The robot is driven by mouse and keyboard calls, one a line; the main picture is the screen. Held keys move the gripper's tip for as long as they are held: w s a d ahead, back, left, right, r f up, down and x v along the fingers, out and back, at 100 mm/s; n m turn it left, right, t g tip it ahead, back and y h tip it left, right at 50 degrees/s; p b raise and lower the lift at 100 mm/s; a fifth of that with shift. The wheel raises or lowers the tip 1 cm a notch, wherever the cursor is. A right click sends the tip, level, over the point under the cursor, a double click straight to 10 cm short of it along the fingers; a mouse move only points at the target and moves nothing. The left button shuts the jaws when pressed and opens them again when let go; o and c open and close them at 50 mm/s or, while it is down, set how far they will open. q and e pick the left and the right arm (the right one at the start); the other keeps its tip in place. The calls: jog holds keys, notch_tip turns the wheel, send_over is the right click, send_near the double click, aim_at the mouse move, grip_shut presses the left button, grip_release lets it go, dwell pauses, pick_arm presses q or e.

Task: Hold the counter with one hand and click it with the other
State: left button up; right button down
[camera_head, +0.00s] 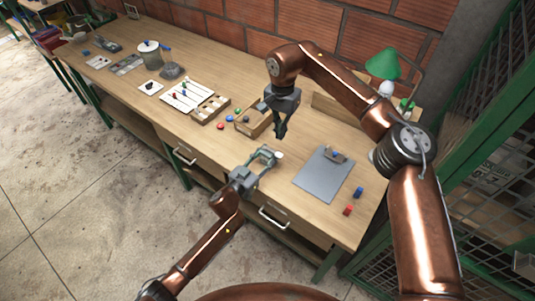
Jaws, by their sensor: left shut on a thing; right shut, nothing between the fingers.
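My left gripper (270,157), coming in from the lower left, is shut on a small pale counter (279,155) above the front part of the wooden workbench. Most of the counter is hidden by the fingers, and its button cannot be made out. My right gripper (280,136), whose arm arches in from the right, points down and is shut and empty. In the picture it is just above the counter and appears apart from it.
A grey clipboard (324,174) lies right of the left gripper, with red (348,210) and blue (358,192) blocks nearby. A wooden box (254,121) and a white board with coloured pieces (187,96) lie left. A green lamp (382,64) stands at the back right.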

dwell(0.8)
jog(key=m+t+y, duration=0.2)
jog(key=m, duration=0.3)
send_over(270, 151)
jog(key=s+a, duration=0.3)
notch_tip(270, 151, down, 4)
jog(key=f, duration=0.1)
jog(key=w+d+r+m+t+y, duration=0.2)
jog(key=r+m+t, duration=0.3)
jog(key=m, duration=0.4)
jog(key=shift+w+d+r+y, duration=0.4)
jog(key=shift+w+r+y, duration=0.1)
jog(key=shift+w, duration=0.25)
jog(key=shift+f, duration=0.1)
jog(key=shift+s+d+f, duration=0.1)
jog(key=shift+d+f, duration=0.05)
jog(key=shift+f, duration=4.25)
jog(key=shift+f, duration=0.1)
